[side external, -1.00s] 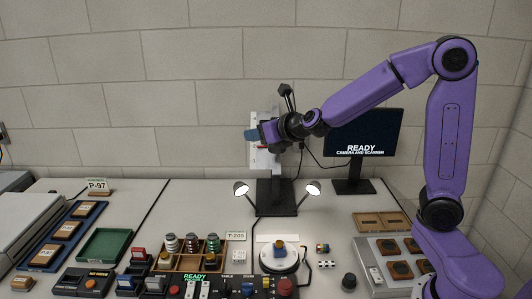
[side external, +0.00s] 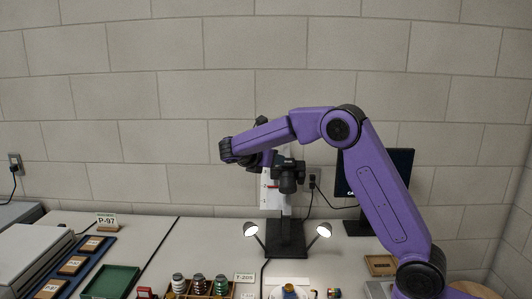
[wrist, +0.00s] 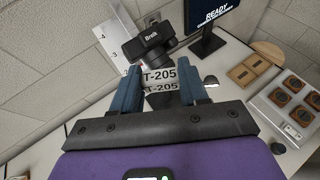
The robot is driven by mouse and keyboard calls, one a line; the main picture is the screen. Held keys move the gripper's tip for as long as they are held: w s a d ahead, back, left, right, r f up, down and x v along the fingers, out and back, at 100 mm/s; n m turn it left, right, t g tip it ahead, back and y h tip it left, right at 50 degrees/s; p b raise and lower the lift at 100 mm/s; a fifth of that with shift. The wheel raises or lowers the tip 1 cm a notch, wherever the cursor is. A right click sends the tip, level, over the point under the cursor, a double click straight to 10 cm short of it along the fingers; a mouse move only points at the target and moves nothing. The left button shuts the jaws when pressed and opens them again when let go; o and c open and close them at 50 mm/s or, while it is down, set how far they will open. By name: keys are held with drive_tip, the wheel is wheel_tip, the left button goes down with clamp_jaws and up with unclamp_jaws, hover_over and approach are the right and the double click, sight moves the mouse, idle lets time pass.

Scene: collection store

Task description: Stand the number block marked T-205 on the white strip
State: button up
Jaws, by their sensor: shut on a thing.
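In the wrist view my gripper (wrist: 157,88) has its two blue fingers on either side of a small block with T-205 lettering (wrist: 160,77). The lettering shows twice, one line above the other. The jaws are shut on this block. In the side view my wrist (side external: 232,151) is raised at the level of the camera stand's head; the fingers and block cannot be made out there. A T-205 plate (side external: 244,278) also stands behind the wooden rack. A pale strip-like patch (side external: 288,281) shows at the bottom edge; I cannot tell whether it is the white strip.
A camera on a stand (side external: 287,174) is close to my gripper, with two lamps (side external: 251,229) low on it. A monitor (side external: 396,172) is behind my arm. A P-97 plate (side external: 106,220), a green tray (side external: 112,281) and a rack (side external: 199,289) are on the left.

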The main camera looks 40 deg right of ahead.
drive_tip(key=s+a+f+m+g, duration=0.2)
drive_tip(key=s+f+m+g, duration=0.1)
drive_tip(key=f+g, duration=0.1)
hover_over(272, 283)
wheel_tip(272, 283, down, 27)
drive_tip(key=shift+t+h, duration=0.3)
drive_tip(key=shift+d+f, duration=0.1)
drive_tip(key=shift+f, duration=3.95)
drive_tip(key=shift+f, duration=0.4)
drive_tip(key=shift+s+f, duration=0.1)
drive_tip(key=shift+f, duration=0.45)
